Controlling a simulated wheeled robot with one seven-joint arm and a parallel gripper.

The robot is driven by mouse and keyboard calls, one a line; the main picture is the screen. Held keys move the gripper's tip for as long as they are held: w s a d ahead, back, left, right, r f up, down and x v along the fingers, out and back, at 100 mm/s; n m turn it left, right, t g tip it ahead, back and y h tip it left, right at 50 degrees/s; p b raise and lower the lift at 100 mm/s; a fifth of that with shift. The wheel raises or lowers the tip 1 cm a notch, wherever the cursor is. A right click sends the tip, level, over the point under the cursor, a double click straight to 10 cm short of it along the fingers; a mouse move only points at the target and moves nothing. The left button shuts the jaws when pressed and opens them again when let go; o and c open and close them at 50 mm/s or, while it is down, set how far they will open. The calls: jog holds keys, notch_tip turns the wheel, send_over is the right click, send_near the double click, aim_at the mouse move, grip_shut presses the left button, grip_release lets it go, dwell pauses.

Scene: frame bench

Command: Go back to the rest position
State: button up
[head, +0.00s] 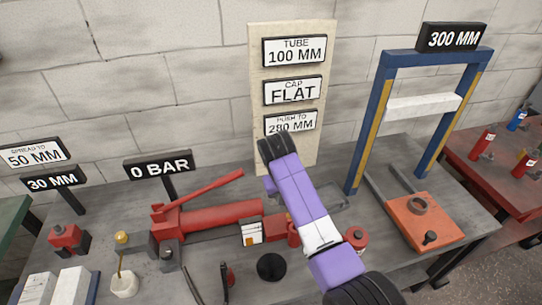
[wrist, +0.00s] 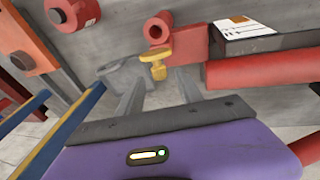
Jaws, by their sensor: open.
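My gripper (wrist: 157,82) shows in the wrist view with its two grey fingers apart and nothing held between them. A yellow valve knob (wrist: 155,62) on a red coupling (wrist: 180,45) appears just beyond the fingertips; I cannot tell the exact gap. In the head view my purple arm reaches up over the middle of the bench, and my gripper is hidden behind it. The red hydraulic pump (head: 215,217) lies left of my arm. It also shows at the right of the wrist view (wrist: 260,72).
A blue press frame (head: 380,120) with a white crossbar stands at the right, an orange block (head: 415,220) at its foot. A sign board (head: 290,148) stands behind my arm. A gauge sign (head: 158,165) reads 0 BAR.

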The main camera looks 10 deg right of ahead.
jog(key=shift+w, duration=0.2)
jog(key=w+a+r+t+y, duration=0.1)
jog(key=w+a+r+t, duration=0.2)
jog(key=w+r+t, duration=0.4)
jog(key=s+d+r+t, duration=0.1)
jog(key=s+t, duration=0.1)
jog(key=s, duration=1.6)
jog(key=s+d+r+t+y, duration=0.1)
jog(key=s+r+t, duration=0.1)
jog(key=s, duration=1.7)
jog(key=s+d+r+t, duration=0.1)
jog(key=s, duration=1.7)
jog(key=shift+s+d+r+t+y, duration=0.2)
jog(key=shift+d+r+t+y, duration=0.1)
jog(key=shift+d+r+t, duration=0.1)
jog(key=shift+f, duration=0.1)
jog(key=shift+c, duration=0.2)
